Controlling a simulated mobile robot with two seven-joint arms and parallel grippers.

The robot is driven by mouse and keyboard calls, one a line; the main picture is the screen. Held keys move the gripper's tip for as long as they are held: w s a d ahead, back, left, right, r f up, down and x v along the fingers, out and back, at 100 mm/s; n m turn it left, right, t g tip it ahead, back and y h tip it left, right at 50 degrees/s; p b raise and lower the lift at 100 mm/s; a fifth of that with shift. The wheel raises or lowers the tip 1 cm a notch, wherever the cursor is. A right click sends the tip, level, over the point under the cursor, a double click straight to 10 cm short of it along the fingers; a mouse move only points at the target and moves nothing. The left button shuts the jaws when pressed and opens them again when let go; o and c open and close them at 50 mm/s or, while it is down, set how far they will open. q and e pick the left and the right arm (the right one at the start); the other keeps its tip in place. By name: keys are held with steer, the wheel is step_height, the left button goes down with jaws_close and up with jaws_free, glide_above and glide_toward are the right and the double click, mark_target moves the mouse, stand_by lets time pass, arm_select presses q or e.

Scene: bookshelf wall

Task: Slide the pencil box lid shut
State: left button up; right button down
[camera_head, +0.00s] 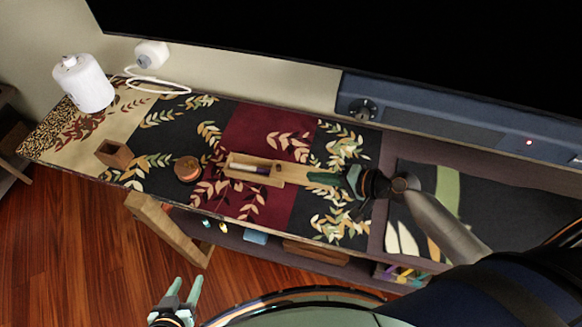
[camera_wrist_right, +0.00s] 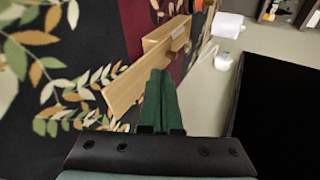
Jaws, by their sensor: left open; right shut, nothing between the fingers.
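The wooden pencil box (camera_head: 251,168) lies on the patterned cloth, with its lid (camera_head: 294,173) slid partway out to the right. The box's left part is uncovered and something dark and pale lies inside. My right gripper (camera_head: 312,178) is shut and empty, its green fingertips at the lid's right end. In the right wrist view the fingers (camera_wrist_right: 158,85) are together beside the lid (camera_wrist_right: 135,85), and the box (camera_wrist_right: 167,35) is beyond them. I cannot tell whether they touch the lid. My left gripper (camera_head: 185,290) is open and empty, low in front of the shelf.
A round brown jar (camera_head: 187,170) stands left of the box, and a small wooden cup (camera_head: 114,154) further left. A white cylinder (camera_head: 84,83) and a white device with a cord (camera_head: 151,54) stand at the back left. A large dark screen (camera_head: 380,45) overhangs the back.

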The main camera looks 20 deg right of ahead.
mark_target(281, 169)
steer(key=x, duration=0.3)
steer(key=shift+w+a+f, duration=0.15)
steer(key=shift+w+a, duration=0.1)
steer(key=shift+w, duration=0.05)
steer(key=shift+w+a+p, duration=0.3)
steer(key=shift+w+a, duration=0.6)
steer(key=shift+w, duration=0.05)
steer(key=shift+w+a, duration=0.45)
steer(key=shift+w, duration=0.05)
steer(key=w+a, duration=0.2)
steer(key=a, duration=0.2)
steer(key=w+a, duration=0.2)
steer(key=a, duration=0.2)
steer(key=w+a, duration=0.3)
steer(key=shift+w+a, duration=0.1)
steer(key=shift+a, duration=0.3)
steer(key=shift+f, duration=0.1)
